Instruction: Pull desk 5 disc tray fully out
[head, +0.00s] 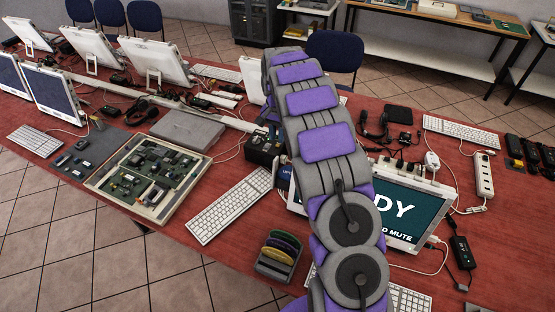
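My purple and grey arm runs up the middle of the head view, across the red table (225,235). I cannot make out the fingers of my gripper anywhere. No disc tray can be clearly identified, and no desk number is readable. A flat grey box (188,129) lies left of my arm, behind an open frame with a green circuit board (150,178). A dark box (264,150) stands close to the left side of my arm, partly hidden. A small grey holder (272,270) with several coloured round pieces (283,246) stands near the front edge.
A screen reading "DY" and "MUTE" (412,215) is partly behind my arm. White keyboards (232,205), a power strip (484,175) and loose cables crowd the table. Several monitors (155,62) stand at the back left. Chairs (336,53) stand behind. Tiled floor is clear at front left.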

